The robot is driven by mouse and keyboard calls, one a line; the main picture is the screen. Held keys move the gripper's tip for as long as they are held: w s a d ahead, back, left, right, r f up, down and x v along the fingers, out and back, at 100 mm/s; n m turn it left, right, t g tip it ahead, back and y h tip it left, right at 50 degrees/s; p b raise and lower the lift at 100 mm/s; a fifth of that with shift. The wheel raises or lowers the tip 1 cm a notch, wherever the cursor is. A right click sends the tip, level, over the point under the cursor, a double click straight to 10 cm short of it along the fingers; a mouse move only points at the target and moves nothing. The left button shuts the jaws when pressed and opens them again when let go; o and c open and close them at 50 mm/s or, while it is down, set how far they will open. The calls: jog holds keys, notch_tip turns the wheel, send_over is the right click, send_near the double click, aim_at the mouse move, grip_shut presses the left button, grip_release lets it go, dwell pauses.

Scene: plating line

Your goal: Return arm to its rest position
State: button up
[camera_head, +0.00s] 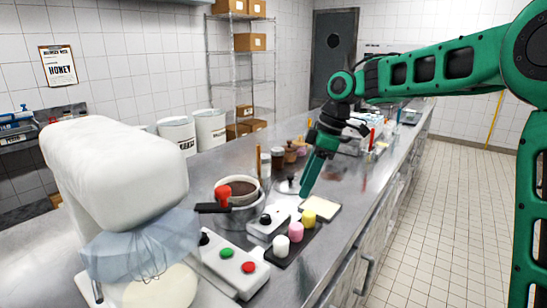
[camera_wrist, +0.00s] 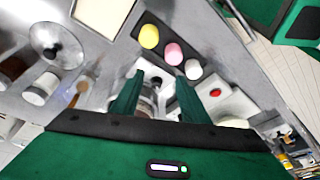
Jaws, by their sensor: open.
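My gripper (camera_head: 308,187) hangs from my green arm above the steel counter (camera_head: 345,205), to the right of the pot and behind the small coloured pieces. It points down at a slant and is apart from the things below. In the wrist view my gripper (camera_wrist: 158,97) shows two green fingers spread apart, with nothing held between them. A yellow piece (camera_wrist: 149,36), a pink piece (camera_wrist: 173,53) and a white piece (camera_wrist: 194,69) lie in a row on a dark tray beyond the fingertips.
A pot (camera_head: 237,188) of brown contents stands left of my gripper. A white covered mixer (camera_head: 115,170) and a button box (camera_head: 232,265) fill the near left. Several jars and a lid (camera_head: 290,185) stand behind. The tiled floor (camera_head: 440,210) at right is clear.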

jog(key=s+d+f+m+h, duration=0.35)
jog(key=s+d+m, duration=1.25)
jog(key=s+d, duration=0.8)
jog(key=s+d+f+m, duration=0.2)
jog(key=s+d+m, duration=0.1)
jog(key=s, duration=0.3)
jog(key=s+d+f+m, duration=0.3)
jog(key=s, duration=0.2)
jog(key=shift+s+d+f+m, duration=0.35)
jog(key=shift+s+d+m, duration=0.05)
jog(key=shift+w+f, duration=0.25)
jog(key=shift+w, duration=0.45)
